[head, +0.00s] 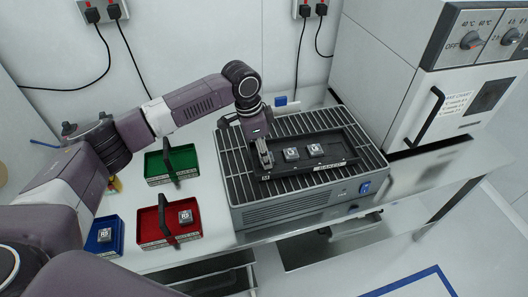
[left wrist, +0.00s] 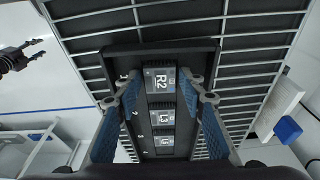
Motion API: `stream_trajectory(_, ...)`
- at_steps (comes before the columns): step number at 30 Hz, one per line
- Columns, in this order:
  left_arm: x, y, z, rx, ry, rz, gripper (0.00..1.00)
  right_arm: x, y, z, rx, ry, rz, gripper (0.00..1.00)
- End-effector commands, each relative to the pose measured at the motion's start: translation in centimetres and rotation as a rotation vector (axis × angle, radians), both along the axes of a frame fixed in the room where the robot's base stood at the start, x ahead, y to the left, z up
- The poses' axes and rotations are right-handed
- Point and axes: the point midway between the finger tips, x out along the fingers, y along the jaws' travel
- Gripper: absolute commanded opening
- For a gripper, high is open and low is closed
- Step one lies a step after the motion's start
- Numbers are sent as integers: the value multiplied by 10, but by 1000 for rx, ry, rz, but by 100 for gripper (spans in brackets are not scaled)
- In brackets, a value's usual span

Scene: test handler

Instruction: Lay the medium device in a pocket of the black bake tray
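The black bake tray (head: 345,161) lies on the slatted top of a grey unit. In the left wrist view its rim (left wrist: 208,48) surrounds a row of square grey devices. A device marked R2 (left wrist: 160,82) sits at one end, with two devices marked L3 (left wrist: 161,118) beyond it; those two also show in the head view (head: 291,154). My left gripper (head: 265,160) is low over the tray's left end. Its fingertips (left wrist: 162,92) stand on either side of R2, with slim gaps visible. My right gripper (left wrist: 36,50) shows small in the left wrist view, fingers apart.
A green tray (head: 150,180), a red tray (head: 147,239) holding a device (head: 185,217), and a blue tray (head: 118,249) holding a device (head: 104,235) stand on the bench at left. The red and green trays have upright handles. A white oven cabinet (head: 385,60) stands at right.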

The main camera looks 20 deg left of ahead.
Motion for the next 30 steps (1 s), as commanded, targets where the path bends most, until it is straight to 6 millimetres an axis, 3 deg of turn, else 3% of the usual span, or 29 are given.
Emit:
stream_trajectory(14,1,2,10,0,-4,2,47,-1,-1,-4,-1,1,-1,40)
stream_trajectory(30,-10,18,109,-1,-3,1,47,-1,2,-30,3,2,-2,40)
